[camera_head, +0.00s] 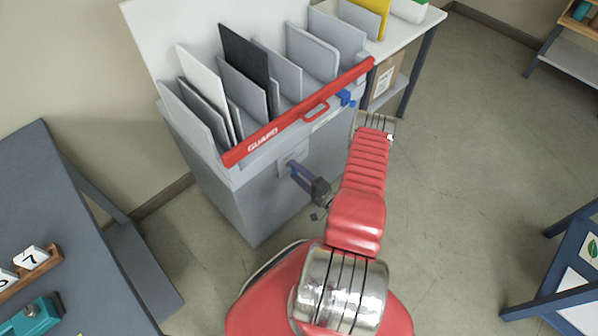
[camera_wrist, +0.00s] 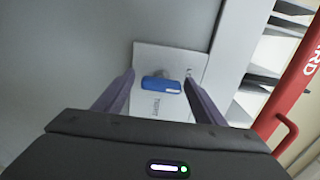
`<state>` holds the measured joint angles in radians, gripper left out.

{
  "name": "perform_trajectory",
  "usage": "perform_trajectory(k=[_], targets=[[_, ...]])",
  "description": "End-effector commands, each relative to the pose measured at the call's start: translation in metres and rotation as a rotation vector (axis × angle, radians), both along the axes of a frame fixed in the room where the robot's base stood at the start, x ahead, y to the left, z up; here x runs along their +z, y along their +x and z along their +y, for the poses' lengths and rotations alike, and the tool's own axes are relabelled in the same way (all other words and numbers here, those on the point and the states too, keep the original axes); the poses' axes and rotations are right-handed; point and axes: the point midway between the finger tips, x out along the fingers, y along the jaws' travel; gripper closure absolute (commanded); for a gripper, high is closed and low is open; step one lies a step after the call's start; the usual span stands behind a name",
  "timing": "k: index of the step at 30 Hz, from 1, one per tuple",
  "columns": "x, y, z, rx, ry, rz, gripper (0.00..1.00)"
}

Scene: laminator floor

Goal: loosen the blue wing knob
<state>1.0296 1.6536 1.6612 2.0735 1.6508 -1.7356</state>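The blue wing knob (camera_wrist: 160,84) is mounted on a pale plate (camera_wrist: 170,58) on the grey machine's front, seen in the wrist view. It lies roughly crosswise in that picture, with dark lettering below it. My gripper (camera_wrist: 159,76) is open, with one finger on each side of the knob and a visible gap to each. Whether the fingertips reach the knob's depth is unclear. In the head view my gripper (camera_head: 294,168) points at the plate (camera_head: 287,158) below the red guard, and the knob is hidden there.
The red guard bar (camera_head: 270,130) with its handle runs along the machine's top edge, with a blue part (camera_head: 346,98) near its right end. Upright panels stand behind it. A blue-grey table (camera_head: 50,210) is at left.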

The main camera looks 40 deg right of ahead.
Motion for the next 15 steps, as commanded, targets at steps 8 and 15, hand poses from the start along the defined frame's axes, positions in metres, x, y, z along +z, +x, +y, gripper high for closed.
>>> perform_trajectory(k=[8,15], targets=[[0.0012,0.0001,-0.0021,-0.003,-0.001,-0.003,0.31],[0.0012,-0.0089,-0.0039,-0.007,-0.001,-0.002,0.31]])
